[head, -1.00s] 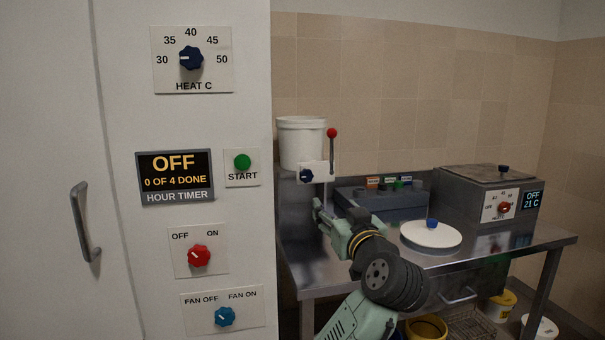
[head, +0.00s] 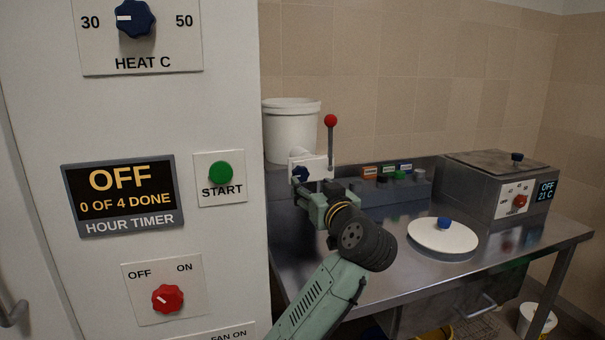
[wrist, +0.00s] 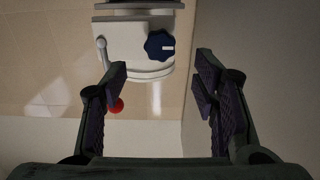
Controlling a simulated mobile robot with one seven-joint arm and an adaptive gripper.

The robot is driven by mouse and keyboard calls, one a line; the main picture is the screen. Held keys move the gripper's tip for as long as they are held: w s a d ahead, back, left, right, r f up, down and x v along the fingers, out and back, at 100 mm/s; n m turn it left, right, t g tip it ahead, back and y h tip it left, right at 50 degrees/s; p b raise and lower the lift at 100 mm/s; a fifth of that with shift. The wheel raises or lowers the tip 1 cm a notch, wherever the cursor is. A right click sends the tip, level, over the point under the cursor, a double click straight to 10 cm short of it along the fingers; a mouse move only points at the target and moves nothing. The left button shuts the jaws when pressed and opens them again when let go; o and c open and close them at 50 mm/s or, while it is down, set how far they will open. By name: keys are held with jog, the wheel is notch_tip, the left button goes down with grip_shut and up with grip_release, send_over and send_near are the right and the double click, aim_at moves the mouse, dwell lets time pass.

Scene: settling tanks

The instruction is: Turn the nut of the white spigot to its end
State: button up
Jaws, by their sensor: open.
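The white spigot (head: 318,163) is at the front of the white bucket (head: 291,130) at the back left of the steel bench. It carries a dark blue nut (head: 300,174) and an upright lever with a red ball (head: 330,120). The nut also shows in the wrist view (wrist: 160,45), with a white mark on its face. My gripper (head: 312,191) is open and empty just below and in front of the spigot. In the wrist view the fingers (wrist: 161,70) stand apart, with the nut beyond their tips and between them sideways. I see no contact.
A white cabinet panel (head: 230,265) with knobs and a timer stands close on the left. A white lid (head: 442,237) lies on the bench, and a grey rack (head: 375,193) stands behind my arm. A heater box (head: 488,195) is at the right.

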aim_at(302, 175)
jog(key=p+x, duration=0.1)
jog(key=x, duration=0.5)
jog(key=shift+r, duration=0.1)
jog(key=shift+w+a+p, duration=0.15)
jog(key=shift+w+p, duration=0.2)
jog(key=shift+w, duration=0.3)
jog(key=shift+c, duration=0.4)
jog(key=c, duration=1.1)
